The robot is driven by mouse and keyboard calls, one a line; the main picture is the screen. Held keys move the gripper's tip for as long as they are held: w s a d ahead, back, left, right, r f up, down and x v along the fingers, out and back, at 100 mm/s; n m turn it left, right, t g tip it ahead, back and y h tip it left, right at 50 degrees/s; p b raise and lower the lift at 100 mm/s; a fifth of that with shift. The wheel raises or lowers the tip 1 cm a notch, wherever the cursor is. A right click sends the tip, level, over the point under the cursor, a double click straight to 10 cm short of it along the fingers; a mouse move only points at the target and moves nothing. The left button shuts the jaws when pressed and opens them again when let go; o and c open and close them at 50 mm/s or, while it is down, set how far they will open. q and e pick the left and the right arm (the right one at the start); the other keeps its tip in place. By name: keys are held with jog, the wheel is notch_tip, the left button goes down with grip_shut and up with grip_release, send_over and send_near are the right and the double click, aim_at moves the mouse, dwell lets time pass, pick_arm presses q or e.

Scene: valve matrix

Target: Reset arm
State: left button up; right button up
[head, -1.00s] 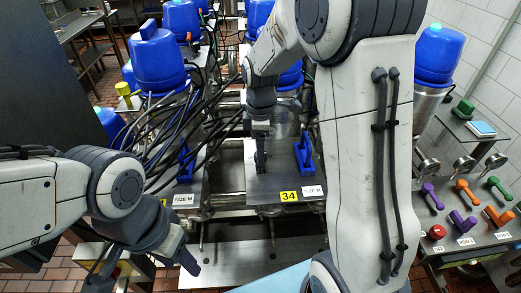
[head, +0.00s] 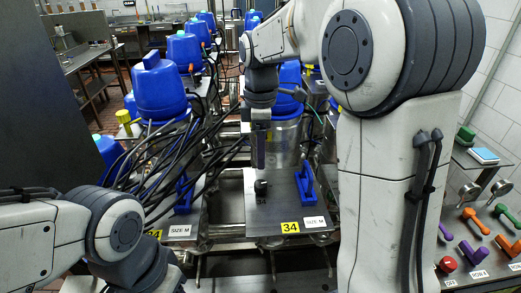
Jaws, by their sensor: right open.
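My right arm reaches in from the right over the steel plate marked 34 (head: 262,215). Its gripper (head: 260,165) points down above the plate's back part, seen edge-on. It is open, with nothing visible between its fingers. A small black fitting (head: 261,188) stands on the plate just below the fingertips, apart from them as far as I can tell. A blue handle (head: 306,184) stands upright to the right on the same plate. My left arm comes in at the lower left; its gripper is below the picture edge.
Valves with blue caps (head: 158,88) stand in rows, with black cables beside them. Another blue handle (head: 183,194) is on the left plate. At the right, a bench holds a red knob (head: 447,264), a purple handle (head: 473,252) and orange handles. My right arm hides the middle right.

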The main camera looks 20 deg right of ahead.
jog(key=shift+r, duration=0.3)
jog(key=s+a+f+m+b, duration=0.3)
jog(key=s+a+f, duration=0.4)
jog(key=s+a, duration=0.5)
jog(key=s+a+f+m+b, duration=0.1)
jog(key=s+f+m, duration=0.1)
jog(key=s, duration=0.4)
jog(key=s+a+f+m+y+b, duration=0.1)
jog(key=s+f+m, duration=0.1)
jog(key=s+f, duration=0.3)
jog(key=shift+s, duration=0.55)
dwell(0.9)
